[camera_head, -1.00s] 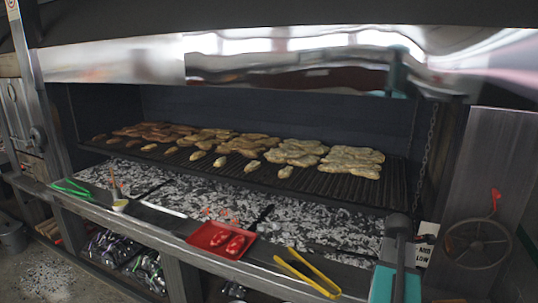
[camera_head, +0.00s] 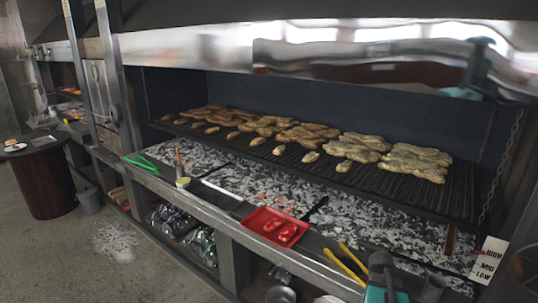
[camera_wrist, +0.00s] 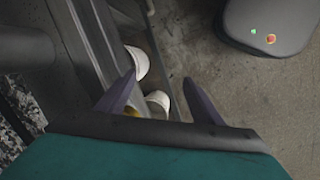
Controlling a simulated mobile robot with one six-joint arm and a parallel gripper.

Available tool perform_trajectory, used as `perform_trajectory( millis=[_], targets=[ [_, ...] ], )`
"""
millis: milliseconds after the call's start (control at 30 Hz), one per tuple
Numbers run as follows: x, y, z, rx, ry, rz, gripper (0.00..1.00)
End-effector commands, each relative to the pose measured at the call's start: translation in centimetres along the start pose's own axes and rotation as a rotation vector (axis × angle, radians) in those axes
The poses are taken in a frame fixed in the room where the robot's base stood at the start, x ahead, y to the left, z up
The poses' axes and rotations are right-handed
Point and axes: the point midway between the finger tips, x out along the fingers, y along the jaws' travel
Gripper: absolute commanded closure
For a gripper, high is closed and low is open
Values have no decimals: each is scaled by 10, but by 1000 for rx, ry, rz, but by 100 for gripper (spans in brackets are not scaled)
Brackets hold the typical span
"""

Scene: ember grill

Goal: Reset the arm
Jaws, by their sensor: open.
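My gripper (camera_wrist: 160,98) shows in the wrist view with its two dark purple fingers spread apart. Nothing is between the fingertips at their level. It points down over the edge of the grill counter, with the lower shelf and grey floor below. In the head view only a teal and grey part of my arm shows at the bottom right, in front of the counter; the fingers are not visible there.
The grill grate (camera_head: 455,195) holds several pieces of meat above ash. A red tray (camera_head: 252,219) with red food, green tongs (camera_head: 141,162) and yellow tongs (camera_head: 345,265) lie along the counter. A round dark table (camera_head: 45,185) stands left.

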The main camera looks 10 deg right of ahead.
Motion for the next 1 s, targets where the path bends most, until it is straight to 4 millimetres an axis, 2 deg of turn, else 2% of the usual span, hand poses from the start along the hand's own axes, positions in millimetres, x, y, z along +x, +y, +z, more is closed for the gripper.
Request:
perform_trajectory(
  millis=[33, 200, 533, 767, 1000],
  targets=[
    [13, -16, -6, -4, -4, -14, 40],
    [43, -65, -20, 1, -18, -58, 40],
    [106, -171, -31, 17, -71, -146, 40],
    [149, -247, -24, 33, -127, -196, 40],
    [190, -321, -3, 54, -201, -235, 40]
  ],
)
